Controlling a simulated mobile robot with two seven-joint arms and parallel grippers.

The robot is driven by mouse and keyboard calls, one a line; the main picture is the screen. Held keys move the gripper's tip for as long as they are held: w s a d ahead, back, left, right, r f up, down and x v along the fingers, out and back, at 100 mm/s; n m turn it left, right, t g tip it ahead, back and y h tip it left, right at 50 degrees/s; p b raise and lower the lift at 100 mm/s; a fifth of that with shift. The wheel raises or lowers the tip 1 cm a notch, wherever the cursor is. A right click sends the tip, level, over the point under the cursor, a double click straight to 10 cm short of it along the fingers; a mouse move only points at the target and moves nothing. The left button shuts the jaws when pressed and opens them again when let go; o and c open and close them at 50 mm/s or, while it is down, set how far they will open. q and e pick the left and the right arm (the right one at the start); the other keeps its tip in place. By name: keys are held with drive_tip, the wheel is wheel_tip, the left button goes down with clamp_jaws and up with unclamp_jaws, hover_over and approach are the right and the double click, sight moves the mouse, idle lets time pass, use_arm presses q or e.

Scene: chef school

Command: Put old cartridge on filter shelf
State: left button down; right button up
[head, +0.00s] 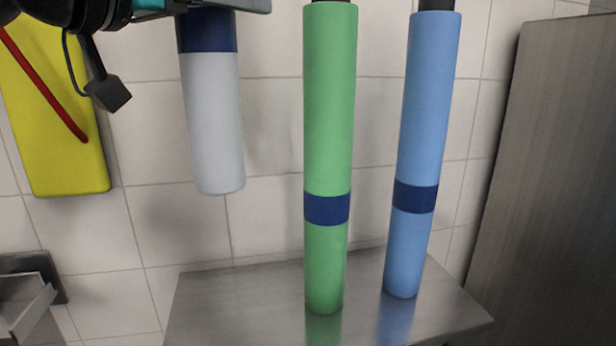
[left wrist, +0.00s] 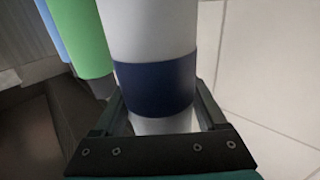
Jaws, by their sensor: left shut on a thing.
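A white cartridge with a dark blue band (head: 213,125) hangs upright from my left gripper (head: 208,8) at the upper left of the head view. The left wrist view shows it (left wrist: 150,30) between the two fingers, which are shut on it around the blue band. My right gripper is not in view.
A green cylinder (head: 328,120) and a blue cylinder (head: 428,110), each with a dark blue band, stand upright at the shelf. The shelf's left part is bare. A yellow panel (head: 60,130) is at the left, a metal cabinet (head: 555,170) at the right, with a tiled wall (head: 270,150) behind.

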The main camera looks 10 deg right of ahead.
use_arm(q)
wheel_tip(320, 180, down, 19)
drive_tip(key=b, duration=0.2)
drive_tip(key=shift+f+b, duration=0.2)
drive_tip(key=shift+b, duration=0.1)
idle(0.4)
drive_tip(key=shift+f, duration=0.2)
unclamp_jaws()
drive_tip(key=shift+f, duration=0.1)
drive_tip(key=b+v, duration=0.8)
drive_tip(key=v, duration=0.4)
drive_tip(key=shift+r, duration=0.2)
